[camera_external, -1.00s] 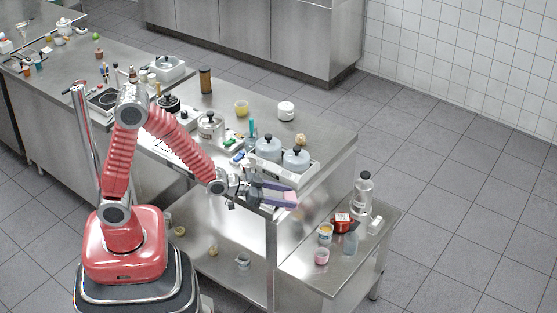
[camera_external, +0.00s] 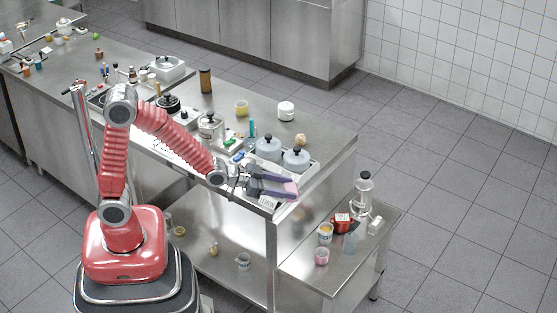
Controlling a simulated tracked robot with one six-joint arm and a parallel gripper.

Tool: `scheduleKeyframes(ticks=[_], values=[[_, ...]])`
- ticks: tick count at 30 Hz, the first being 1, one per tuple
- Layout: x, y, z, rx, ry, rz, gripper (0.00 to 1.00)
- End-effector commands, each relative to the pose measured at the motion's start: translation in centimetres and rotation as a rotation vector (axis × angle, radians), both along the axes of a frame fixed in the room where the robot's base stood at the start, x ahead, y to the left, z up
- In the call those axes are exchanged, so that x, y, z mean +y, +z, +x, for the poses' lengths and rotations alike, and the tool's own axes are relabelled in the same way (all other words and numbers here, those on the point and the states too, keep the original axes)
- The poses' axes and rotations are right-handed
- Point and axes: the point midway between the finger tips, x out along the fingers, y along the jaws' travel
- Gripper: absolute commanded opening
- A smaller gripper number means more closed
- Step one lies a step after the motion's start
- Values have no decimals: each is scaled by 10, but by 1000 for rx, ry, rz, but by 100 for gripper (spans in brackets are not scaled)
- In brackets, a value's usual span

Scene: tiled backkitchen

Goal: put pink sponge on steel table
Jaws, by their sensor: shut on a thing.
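My gripper (camera_external: 288,191) is shut on the pink sponge (camera_external: 291,187), a small pale pink block mostly covered by the purple-grey fingers. It holds the sponge near the front right edge of the large steel table (camera_external: 328,131), in front of the white tray. From this angle I cannot tell how high the sponge is or whether it touches anything. A lower steel table (camera_external: 302,268) stands to the right, below the gripper in the picture.
The lower table carries a clear bottle (camera_external: 363,190), a red item (camera_external: 342,222), a yellow-topped cup (camera_external: 325,232) and a pink cup (camera_external: 321,256). Its front left part is clear.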

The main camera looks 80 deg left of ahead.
Motion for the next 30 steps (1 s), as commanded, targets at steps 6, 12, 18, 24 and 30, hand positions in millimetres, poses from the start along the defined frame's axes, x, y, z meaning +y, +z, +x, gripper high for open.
scheduleKeyframes(ticks=[6, 12, 18, 24, 30], values=[[-4, 16, 8, 0, 13, -1, 33], [-10, 22, 21, 1, 44, -1, 33], [-17, 29, 37, 0, 84, -2, 33], [-26, 33, 50, 1, 130, -1, 33], [-35, 35, 62, 2, 182, -1, 33]])
